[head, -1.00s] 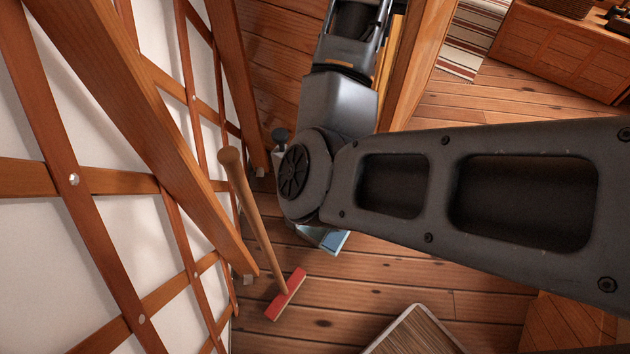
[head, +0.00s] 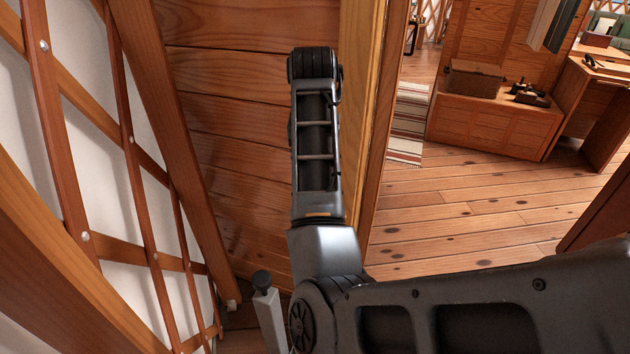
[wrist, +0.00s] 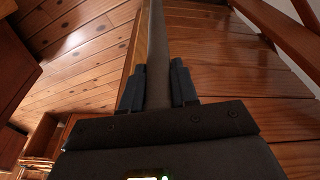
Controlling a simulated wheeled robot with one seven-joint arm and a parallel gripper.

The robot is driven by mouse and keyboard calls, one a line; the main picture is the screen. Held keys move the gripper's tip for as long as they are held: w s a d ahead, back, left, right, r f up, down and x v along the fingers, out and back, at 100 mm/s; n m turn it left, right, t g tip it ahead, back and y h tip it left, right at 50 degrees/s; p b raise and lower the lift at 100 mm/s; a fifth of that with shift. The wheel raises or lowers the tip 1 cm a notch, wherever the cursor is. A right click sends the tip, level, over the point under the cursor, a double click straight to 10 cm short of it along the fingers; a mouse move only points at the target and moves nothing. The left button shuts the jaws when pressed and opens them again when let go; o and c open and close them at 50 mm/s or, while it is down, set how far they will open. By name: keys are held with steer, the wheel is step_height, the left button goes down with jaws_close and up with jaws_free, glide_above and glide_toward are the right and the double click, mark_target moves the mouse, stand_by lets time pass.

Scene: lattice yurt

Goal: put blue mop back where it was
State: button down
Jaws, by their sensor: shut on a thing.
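In the wrist view my gripper (wrist: 158,88) is shut on a long grey handle, the blue mop's handle (wrist: 155,45), which runs away between the fingers to the top edge. The mop's blue head does not show now. In the head view a pale grey pole (head: 270,318) with a dark rounded cap stands left of my elbow, its lower part cut off by the frame; it looks like the mop's handle top. My gripper is hidden behind my own arm in the head view.
A lattice wall (head: 135,140) with slanting wooden bars is close on the left. A wooden plank panel (head: 225,120) and an upright post (head: 362,120) stand by my forearm. Open floor (head: 460,220) lies right, with a striped rug (head: 407,125) and low cabinet (head: 495,125) beyond.

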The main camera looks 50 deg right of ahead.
steer(key=shift+f, duration=2.35)
steer(key=c, duration=0.9)
jaws_free()
steer(key=shift+o, duration=0.2)
